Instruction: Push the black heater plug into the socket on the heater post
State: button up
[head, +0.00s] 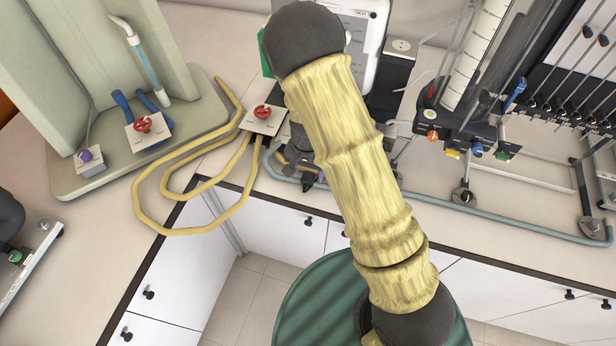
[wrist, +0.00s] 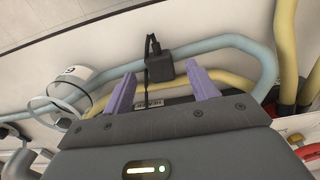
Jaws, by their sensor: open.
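In the wrist view, my gripper (wrist: 161,70) is open, with its two purple fingers apart. A small black block with a thin black cord, which looks like the heater plug (wrist: 158,68), shows between the fingertips. I cannot tell whether either finger touches it. A small label reading HEATER (wrist: 150,105) shows upside down between the fingers, nearer my gripper's body. The post and socket are not clearly seen; my gripper's body may hide them. In the head view, my arm covers most of this area, and the plug cannot be made out.
A blue-grey tube (wrist: 215,42) and a yellow hose (wrist: 284,30) run close around the plug. A white ring-like part (wrist: 52,112) is left of the fingers. In the head view, a red-handled valve (head: 263,112) is left of my arm, and a manometer board (head: 480,50) stands right.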

aim_at(307, 180)
jog(key=shift+f, duration=1.25)
jog(key=c, duration=1)
